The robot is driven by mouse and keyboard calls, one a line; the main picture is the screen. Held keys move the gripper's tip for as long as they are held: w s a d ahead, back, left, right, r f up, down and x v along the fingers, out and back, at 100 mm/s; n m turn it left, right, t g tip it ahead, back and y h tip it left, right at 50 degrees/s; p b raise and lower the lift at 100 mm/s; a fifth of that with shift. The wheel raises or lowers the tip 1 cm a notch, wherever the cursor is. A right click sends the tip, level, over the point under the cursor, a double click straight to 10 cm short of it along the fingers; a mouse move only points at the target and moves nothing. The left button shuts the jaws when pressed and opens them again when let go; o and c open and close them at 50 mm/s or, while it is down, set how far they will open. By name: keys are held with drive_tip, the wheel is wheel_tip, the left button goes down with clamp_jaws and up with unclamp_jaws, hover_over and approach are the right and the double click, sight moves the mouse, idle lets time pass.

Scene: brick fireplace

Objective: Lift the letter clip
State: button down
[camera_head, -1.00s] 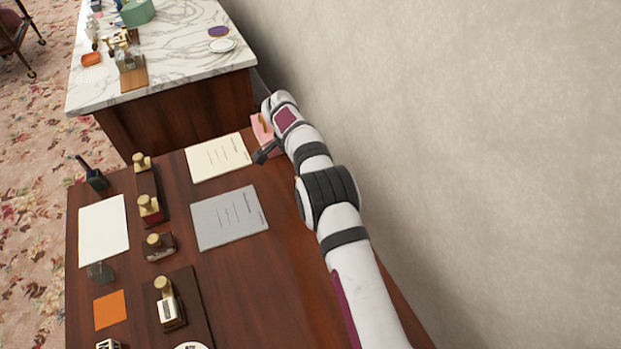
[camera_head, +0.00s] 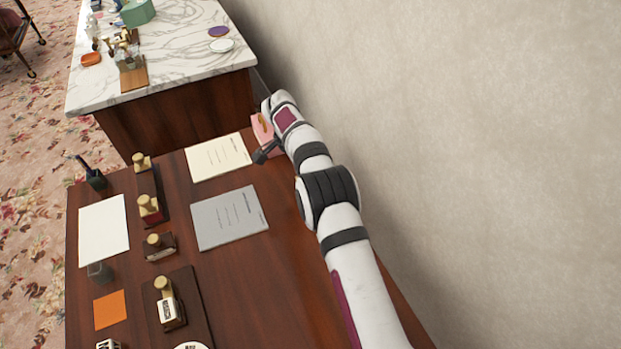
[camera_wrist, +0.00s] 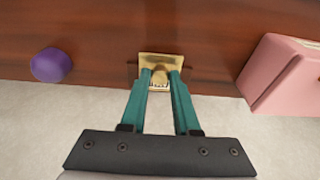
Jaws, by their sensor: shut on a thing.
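The letter clip (camera_wrist: 161,60) is a small brass-coloured piece with a flat plate and a pale, marked area. It shows at the top middle of the wrist view, against the dark wood desk. My gripper (camera_wrist: 161,79) has two teal fingers, one on each side of the clip's near part, and is shut on it. I cannot tell whether the clip touches the desk. In the head view my arm reaches to the desk's far right corner, and the clip and fingertips are hidden there.
A pink box (camera_wrist: 284,76) stands right of the clip in the wrist view, and a purple ball (camera_wrist: 51,65) lies left. In the head view, cream (camera_head: 218,157) and grey (camera_head: 229,218) papers and several stamps lie left of my arm. A wall (camera_head: 470,130) rises close on the right.

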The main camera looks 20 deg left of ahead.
drive_tip(key=shift+w+d+r, duration=0.25)
drive_tip(key=shift+w+r, duration=0.05)
drive_tip(key=shift+r, duration=0.15)
drive_tip(key=shift+w+d+r, duration=0.2)
drive_tip(key=shift+w+r, duration=0.05)
drive_tip(key=shift+r, duration=0.15)
idle(1.1)
drive_tip(key=shift+w+d+r, duration=0.55)
drive_tip(key=shift+w+d, duration=0.1)
idle(1.5)
drive_tip(key=c, duration=0.6)
unclamp_jaws()
drive_tip(key=shift+o, duration=0.2)
wheel_tip(320, 180, up, 8)
idle(0.4)
drive_tip(key=shift+s, duration=0.1)
